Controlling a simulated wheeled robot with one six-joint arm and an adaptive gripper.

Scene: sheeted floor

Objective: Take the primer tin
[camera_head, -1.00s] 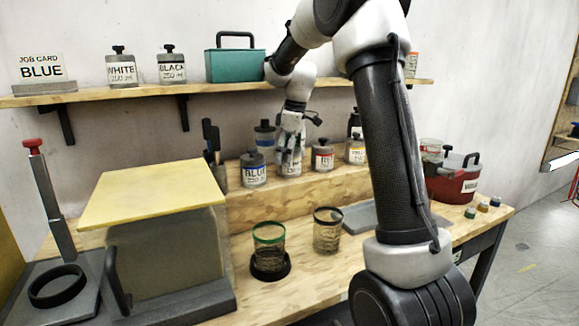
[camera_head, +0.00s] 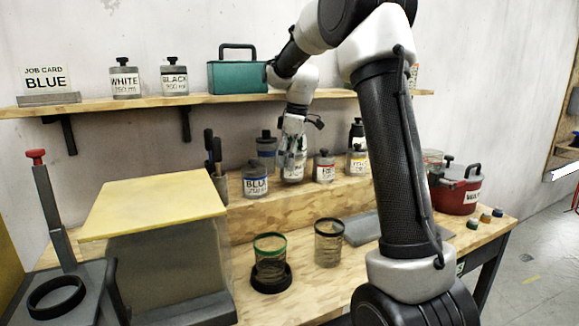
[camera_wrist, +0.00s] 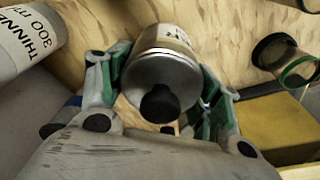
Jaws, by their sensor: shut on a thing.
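My gripper (camera_head: 292,150) is shut on a tin (camera_head: 292,173) on the raised wooden step, between the blue tin and the red tin. Its label is mostly covered and I cannot read it, so I cannot confirm that it is the primer tin. In the wrist view, the tin (camera_wrist: 163,68) has a grey metal lid and a black knob, and the fingers of my gripper (camera_wrist: 165,75) hold it from both sides. I cannot tell whether it still touches the step.
The blue tin (camera_head: 256,182) and red tin (camera_head: 324,168) flank the held tin closely. A thinner container (camera_wrist: 25,40) is near my gripper. A shelf (camera_head: 220,98) runs above.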

